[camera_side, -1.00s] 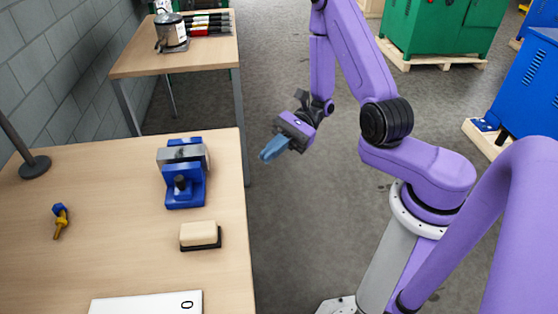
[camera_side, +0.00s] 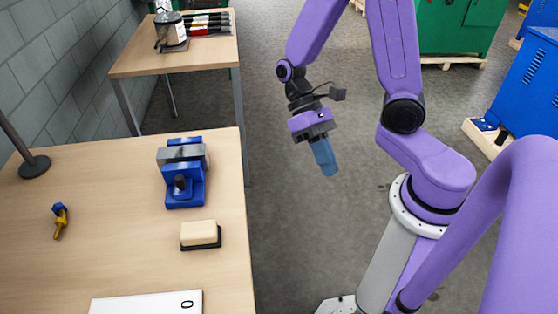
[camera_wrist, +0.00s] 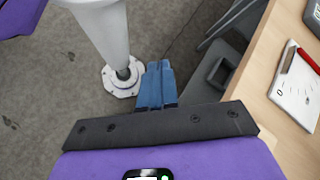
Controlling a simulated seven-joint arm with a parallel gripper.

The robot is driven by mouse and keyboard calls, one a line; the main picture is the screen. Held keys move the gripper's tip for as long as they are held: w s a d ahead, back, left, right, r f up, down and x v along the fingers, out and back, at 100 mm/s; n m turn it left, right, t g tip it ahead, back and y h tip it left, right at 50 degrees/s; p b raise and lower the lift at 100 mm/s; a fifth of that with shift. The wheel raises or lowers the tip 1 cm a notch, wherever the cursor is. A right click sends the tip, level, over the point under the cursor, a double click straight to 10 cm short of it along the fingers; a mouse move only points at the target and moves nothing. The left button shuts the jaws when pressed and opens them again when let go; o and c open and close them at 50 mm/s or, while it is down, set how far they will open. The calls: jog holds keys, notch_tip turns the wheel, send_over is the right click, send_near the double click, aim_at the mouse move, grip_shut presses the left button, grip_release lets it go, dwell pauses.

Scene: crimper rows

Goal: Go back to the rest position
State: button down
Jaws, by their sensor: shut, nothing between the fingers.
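My gripper (camera_side: 325,158) hangs over the bare floor to the right of the near table, with its blue fingers pointing down and a little to the right. The fingers are together and hold nothing. In the wrist view my gripper (camera_wrist: 158,70) shows its blue fingers side by side over the floor, near my own base column.
A farther table (camera_side: 150,65) holds a glass jar (camera_side: 172,30) and several crimpers (camera_side: 207,22). Floor around my gripper is clear.

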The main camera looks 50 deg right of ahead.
jog(key=s+d+r+n+t+h, duration=0.1)
jog(key=s+r+n+t+h, duration=0.2)
jog(key=n+t, duration=0.5)
notch_tip(320, 180, up, 2)
jog(key=s+n, duration=0.1)
jog(key=n, duration=0.2)
jog(key=shift+s+d+n+t, duration=0.2)
jog(key=shift+s+n+t, duration=0.1)
jog(key=shift+n, duration=0.1)
